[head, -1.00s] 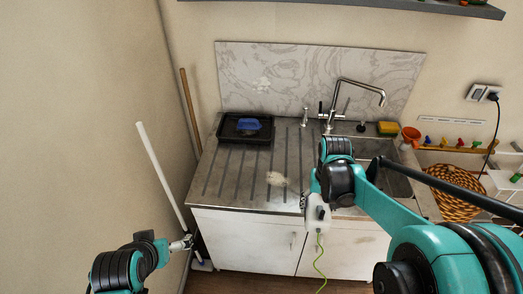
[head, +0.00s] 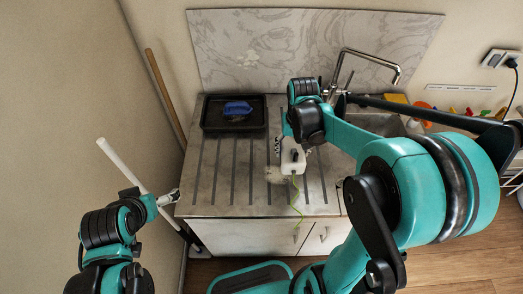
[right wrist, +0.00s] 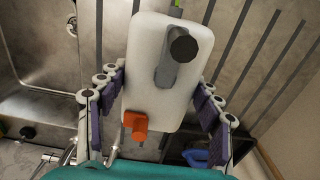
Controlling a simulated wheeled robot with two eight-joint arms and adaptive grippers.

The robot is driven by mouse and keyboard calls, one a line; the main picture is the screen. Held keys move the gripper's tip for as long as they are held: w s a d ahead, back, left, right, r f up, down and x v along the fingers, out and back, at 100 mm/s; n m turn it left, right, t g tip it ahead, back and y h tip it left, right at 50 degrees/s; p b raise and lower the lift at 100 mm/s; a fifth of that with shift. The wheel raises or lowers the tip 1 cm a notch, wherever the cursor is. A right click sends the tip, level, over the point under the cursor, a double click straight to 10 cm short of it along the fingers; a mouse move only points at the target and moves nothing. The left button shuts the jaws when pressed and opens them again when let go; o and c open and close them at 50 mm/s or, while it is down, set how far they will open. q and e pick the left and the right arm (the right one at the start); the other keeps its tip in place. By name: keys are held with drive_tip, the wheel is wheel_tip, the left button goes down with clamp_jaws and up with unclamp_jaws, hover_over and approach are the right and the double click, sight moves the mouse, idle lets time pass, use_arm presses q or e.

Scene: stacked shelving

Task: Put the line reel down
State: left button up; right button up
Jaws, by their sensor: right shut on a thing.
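The line reel (head: 291,160) is a white rounded block with a grey crank and a dark knob. A thin green line trails from it over the front of the counter. My right gripper (head: 291,146) is shut on the reel over the ribbed metal draining board (head: 225,180). In the right wrist view the reel (right wrist: 178,90) sits between purple-padded fingers, with an orange part near its lower end. I cannot tell whether the reel touches the board. My left gripper (head: 170,198) is at the lower left, by a white pole; its jaws are too small to read.
A black tray (head: 214,123) with a blue thing in it stands at the back left of the board. The sink and tap (head: 372,60) are to the right. The board's left front is clear.

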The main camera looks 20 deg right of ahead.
drive_tip(key=w+a+f, duration=0.1)
drive_tip(key=w+a, duration=0.1)
drive_tip(key=w+a+f+b, duration=0.1)
drive_tip(key=w+a+f, duration=0.1)
drive_tip(key=w+a+f+b, duration=0.1)
drive_tip(key=a+f, duration=0.1)
drive_tip(key=a, duration=0.1)
drive_tip(key=shift+w+f, duration=0.25)
drive_tip(key=shift+w, duration=0.15)
wheel_tip(320, 180, down, 4)
drive_tip(key=shift+f+b, duration=0.1)
drive_tip(key=shift+b, duration=0.6)
drive_tip(key=o, duration=1.4)
